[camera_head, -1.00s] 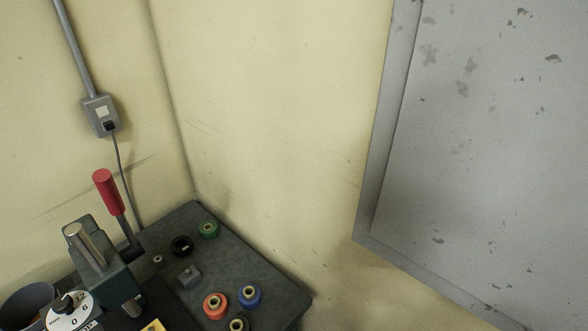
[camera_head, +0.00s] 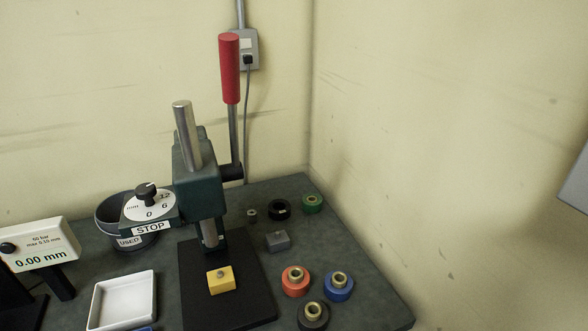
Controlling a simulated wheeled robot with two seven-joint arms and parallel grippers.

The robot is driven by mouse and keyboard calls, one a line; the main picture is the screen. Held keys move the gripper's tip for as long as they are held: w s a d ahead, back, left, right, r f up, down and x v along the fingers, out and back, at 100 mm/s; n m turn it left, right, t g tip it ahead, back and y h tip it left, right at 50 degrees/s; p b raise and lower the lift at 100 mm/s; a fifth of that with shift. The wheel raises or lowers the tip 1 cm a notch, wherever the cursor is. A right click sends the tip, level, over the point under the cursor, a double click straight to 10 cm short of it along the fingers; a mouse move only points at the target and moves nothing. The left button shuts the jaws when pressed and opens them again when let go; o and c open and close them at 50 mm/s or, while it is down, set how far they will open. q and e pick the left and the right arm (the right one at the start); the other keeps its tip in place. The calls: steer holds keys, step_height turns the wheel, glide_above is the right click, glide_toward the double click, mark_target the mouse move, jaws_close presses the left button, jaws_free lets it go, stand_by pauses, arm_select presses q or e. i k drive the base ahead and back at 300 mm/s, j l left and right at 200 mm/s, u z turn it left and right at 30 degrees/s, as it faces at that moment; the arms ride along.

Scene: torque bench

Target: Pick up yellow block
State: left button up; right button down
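The yellow block (camera_head: 222,280) sits on the black base plate (camera_head: 254,303) of a bench press, just below and in front of the press ram. It has a small grey round piece on its top. Neither of my grippers shows in the head view.
The dark green press (camera_head: 199,190) has a tall red-handled lever (camera_head: 229,70). A white tray (camera_head: 124,301), a bucket marked USED (camera_head: 109,213) and a gauge display (camera_head: 38,245) stand left. Several coloured rings, including an orange one (camera_head: 289,288), and a grey block (camera_head: 277,241) lie right.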

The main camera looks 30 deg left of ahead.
mark_target(217, 285)
steer(key=u, duration=1.45)
